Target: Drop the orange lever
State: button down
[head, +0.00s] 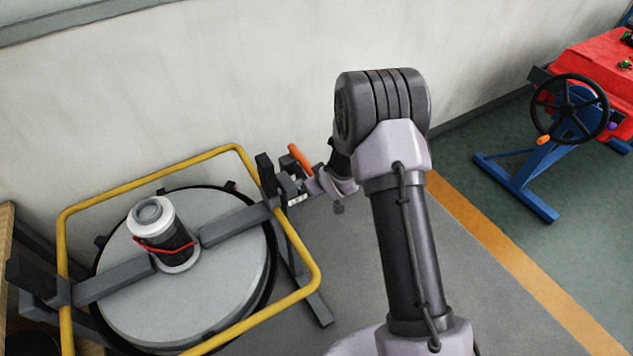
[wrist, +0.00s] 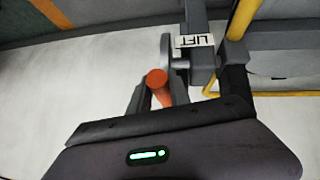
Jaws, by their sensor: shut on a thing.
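The orange lever (head: 300,158) is a short rod on a grey bracket at the right side of the yellow-framed tank stand, tilted up and to the left in the head view. In the wrist view its round orange end (wrist: 157,78) faces the camera. My gripper (head: 308,181) reaches it from the right; in the wrist view my gripper (wrist: 158,97) has its fingers shut on the orange lever. A white label reading LIFT (wrist: 195,41) sits upside down on the bracket beside the lever. The lower part of the lever is partly hidden by the fingers.
The yellow tube frame (head: 150,171) surrounds a round grey tank lid (head: 215,285) with a black and white canister (head: 160,230) on it. A wall stands close behind. A blue stand with a black handwheel (head: 570,108) is at the right. Floor between is clear.

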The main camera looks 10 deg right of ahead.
jog(key=shift+f, duration=0.1)
dwell(0.3)
jog(key=c, duration=1.2)
grip_release()
jog(key=p+v, duration=0.5)
jog(key=v, duration=1.2)
jog(key=shift+s, duration=0.3)
